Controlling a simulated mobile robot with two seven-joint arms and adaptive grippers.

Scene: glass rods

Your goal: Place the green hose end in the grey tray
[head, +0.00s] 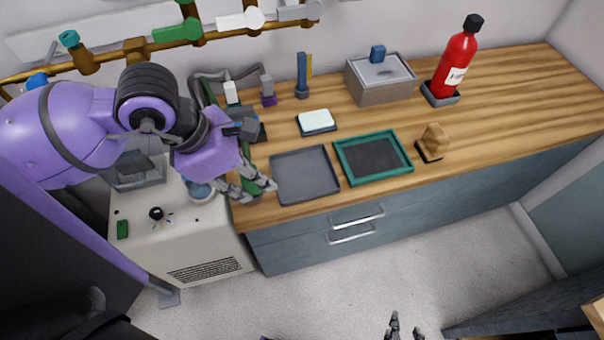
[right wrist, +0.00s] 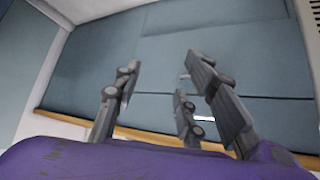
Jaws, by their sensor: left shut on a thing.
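The grey tray (head: 306,176) lies flat and empty near the left front edge of the wooden counter. My left gripper (head: 257,181) is just left of the tray, above the counter's corner, and shut on the green hose end, which its fingers mostly hide. A dark hose (head: 198,88) runs down behind my left arm. My right gripper (head: 405,328) is low at the bottom of the head view, away from the counter. In the right wrist view its fingers (right wrist: 165,85) are spread and empty.
A green-rimmed tray (head: 345,172) sits right of the grey tray. Behind are a white block on a dark base (head: 317,121), a lidded grey box (head: 383,93) and a red extinguisher (head: 456,65). A tan lump (head: 434,141) stands further right. A white cabinet (head: 200,250) stands at left.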

